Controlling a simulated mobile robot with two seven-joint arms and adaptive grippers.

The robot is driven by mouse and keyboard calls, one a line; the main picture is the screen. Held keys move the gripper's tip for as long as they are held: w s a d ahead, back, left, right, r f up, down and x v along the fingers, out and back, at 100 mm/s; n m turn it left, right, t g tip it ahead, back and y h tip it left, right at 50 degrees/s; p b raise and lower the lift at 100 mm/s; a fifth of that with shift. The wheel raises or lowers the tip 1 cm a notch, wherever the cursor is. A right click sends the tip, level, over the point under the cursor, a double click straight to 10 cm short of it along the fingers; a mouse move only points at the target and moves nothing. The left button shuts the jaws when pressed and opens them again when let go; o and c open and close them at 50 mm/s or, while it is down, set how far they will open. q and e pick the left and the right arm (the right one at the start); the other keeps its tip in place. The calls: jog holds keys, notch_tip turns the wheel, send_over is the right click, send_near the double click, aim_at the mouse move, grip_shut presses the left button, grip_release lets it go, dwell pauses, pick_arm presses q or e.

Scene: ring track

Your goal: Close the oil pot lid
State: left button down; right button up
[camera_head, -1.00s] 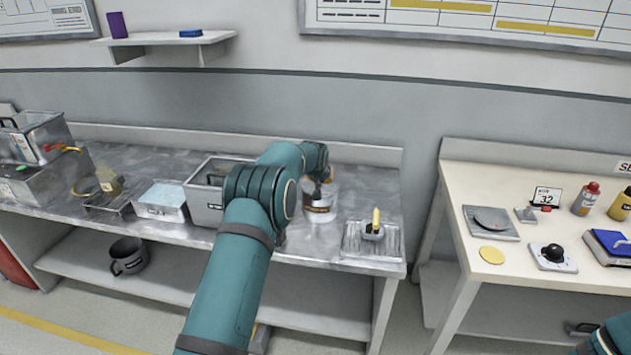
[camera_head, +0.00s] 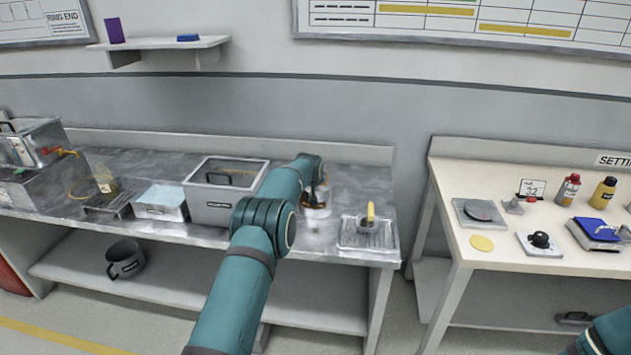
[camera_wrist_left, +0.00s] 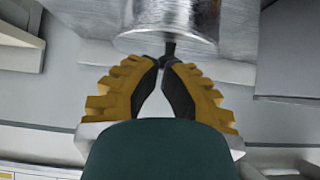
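The metal oil pot (camera_head: 314,208) stands near the right end of the steel counter, partly hidden behind my left arm. In the left wrist view, the shiny round pot (camera_wrist_left: 180,22) is at the top. A short dark knob (camera_wrist_left: 169,47) juts from its end face. My left gripper (camera_wrist_left: 165,62) has its yellow, black-padded fingers converging at this knob, and they appear shut on it. In the head view the left gripper (camera_head: 313,183) is at the top of the pot, mostly hidden by the arm. The lid's seating cannot be made out. My right gripper is out of view.
A grey bin (camera_head: 207,212) stands left of the pot, and a ribbed tray (camera_head: 350,238) with a yellow-handled tool stands right.

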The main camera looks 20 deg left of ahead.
pick_arm(q)
jog(key=shift+r, duration=0.1)
notch_tip(320, 180, up, 4)
jog(key=shift+s+f+p, duration=0.15)
jog(key=shift+f+p, duration=0.05)
jog(key=shift+p, duration=0.45)
jog(key=s+d+f+g+h, duration=0.1)
jog(key=s+d+f, duration=0.3)
jog(key=s+f, duration=0.4)
jog(key=s+d+f+g+h, duration=0.1)
jog(key=s+d+f, duration=0.3)
jog(key=s+f, duration=0.5)
jog(key=s+d+f+g+h, duration=0.1)
jog(key=s+d, duration=0.4)
jog(key=s, duration=0.6)
jog(key=s+d+f+g+h, duration=0.1)
jog(key=s+d+f+g, duration=0.1)
jog(key=s+d, duration=0.4)
jog(key=s+d+f+m+g+h, duration=0.1)
jog(key=s+d, duration=0.5)
jog(key=s, duration=1.1)
jog(key=shift+d+f+g+h, duration=0.15)
jog(key=shift+f+g+h, duration=0.3)
jog(key=shift+g, duration=0.35)
